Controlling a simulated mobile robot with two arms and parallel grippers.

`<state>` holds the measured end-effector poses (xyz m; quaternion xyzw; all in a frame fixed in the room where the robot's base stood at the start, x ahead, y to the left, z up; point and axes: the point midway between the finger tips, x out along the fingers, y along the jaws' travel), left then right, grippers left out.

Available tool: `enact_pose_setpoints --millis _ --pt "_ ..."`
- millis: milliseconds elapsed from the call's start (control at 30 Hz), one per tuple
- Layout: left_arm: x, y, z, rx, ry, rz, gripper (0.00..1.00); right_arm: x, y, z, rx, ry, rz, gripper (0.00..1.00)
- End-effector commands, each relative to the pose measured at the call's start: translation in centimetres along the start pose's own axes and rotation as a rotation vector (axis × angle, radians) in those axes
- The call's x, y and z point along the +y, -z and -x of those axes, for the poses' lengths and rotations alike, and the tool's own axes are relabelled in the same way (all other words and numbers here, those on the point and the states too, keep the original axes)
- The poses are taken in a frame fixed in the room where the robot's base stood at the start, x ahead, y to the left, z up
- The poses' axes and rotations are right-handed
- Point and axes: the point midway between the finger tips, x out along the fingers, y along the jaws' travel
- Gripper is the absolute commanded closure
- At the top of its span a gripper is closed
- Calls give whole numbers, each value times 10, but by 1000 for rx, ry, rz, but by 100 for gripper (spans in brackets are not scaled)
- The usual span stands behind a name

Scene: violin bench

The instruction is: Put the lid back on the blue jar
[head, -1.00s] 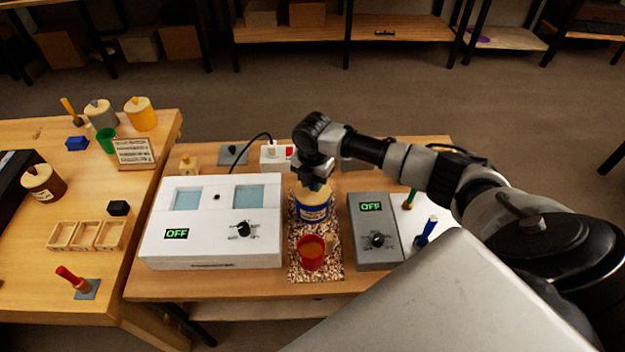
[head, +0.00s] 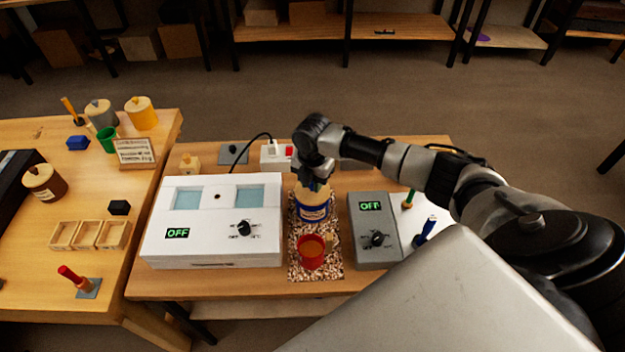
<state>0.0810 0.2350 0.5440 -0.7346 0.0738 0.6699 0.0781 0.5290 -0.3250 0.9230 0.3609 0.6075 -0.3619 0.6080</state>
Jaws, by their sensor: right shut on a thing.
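The blue jar (head: 313,210) stands upright on the speckled mat (head: 334,265), between the white box and the grey box. It has a blue body with a pale label. The pale wooden lid (head: 313,190) is at the jar's mouth; whether it is fully seated cannot be told. My right gripper (head: 314,184) comes down from above and is shut on the lid, at its top. The fingertips are small and partly hidden. My left gripper is not in view.
A red cup (head: 311,252) with brown contents stands just in front of the jar. A white box (head: 213,225) with a dial is at left, a grey box (head: 375,232) at right. Both displays read OFF. A second table (head: 60,290) at left holds jars and trays.

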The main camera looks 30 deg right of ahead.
Motion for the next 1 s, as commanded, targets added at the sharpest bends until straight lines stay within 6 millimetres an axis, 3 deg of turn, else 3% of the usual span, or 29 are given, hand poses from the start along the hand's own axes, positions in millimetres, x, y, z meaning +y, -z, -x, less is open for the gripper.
enact_pose_setpoints --millis 1000 --pt "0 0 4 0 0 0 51 0 0 0 0 -1 1 100"
